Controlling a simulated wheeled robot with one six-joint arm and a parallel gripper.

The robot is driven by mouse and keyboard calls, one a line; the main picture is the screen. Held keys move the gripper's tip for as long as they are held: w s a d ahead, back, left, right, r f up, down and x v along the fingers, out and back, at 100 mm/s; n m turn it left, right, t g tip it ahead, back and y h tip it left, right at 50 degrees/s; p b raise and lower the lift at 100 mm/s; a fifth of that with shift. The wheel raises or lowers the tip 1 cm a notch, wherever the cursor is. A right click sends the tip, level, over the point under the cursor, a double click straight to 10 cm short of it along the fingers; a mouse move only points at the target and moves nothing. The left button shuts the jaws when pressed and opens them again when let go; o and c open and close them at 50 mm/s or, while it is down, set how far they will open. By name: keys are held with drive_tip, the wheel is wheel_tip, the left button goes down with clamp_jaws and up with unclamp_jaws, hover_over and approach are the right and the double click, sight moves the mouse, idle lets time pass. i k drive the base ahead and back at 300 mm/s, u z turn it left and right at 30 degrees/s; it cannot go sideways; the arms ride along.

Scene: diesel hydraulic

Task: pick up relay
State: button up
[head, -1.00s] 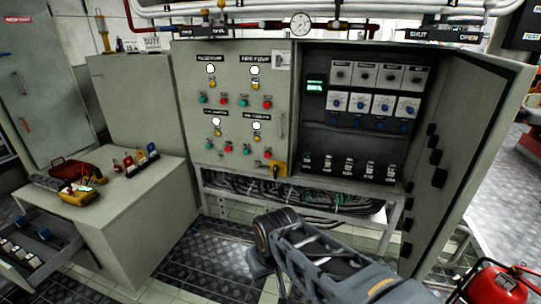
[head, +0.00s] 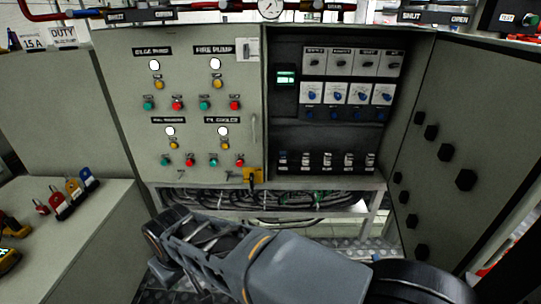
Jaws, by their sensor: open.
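The open right half of the grey cabinet (head: 262,100) holds a bottom row of several small black plug-in units (head: 321,162) with pale labels, which look like relays in their sockets. I cannot tell which one the task means. My arm (head: 240,255) reaches from the lower right to a dark joint at the lower left, in front of the cabinet's foot. The fingertips of my gripper do not show, and nothing is seen held.
The cabinet door (head: 455,150) stands open at the right, with black knobs on it. A bench (head: 75,235) at the left carries coloured padlocks (head: 73,187) and a yellow meter (head: 8,258). Cables (head: 260,200) run below the cabinet.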

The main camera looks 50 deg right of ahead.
sight(283, 156)
drive_tip(key=z, duration=0.4)
drive_tip(key=i, duration=0.85)
drive_tip(key=z, duration=0.95)
drive_tip(key=i, duration=0.3)
drive_tip(key=z, duration=0.25)
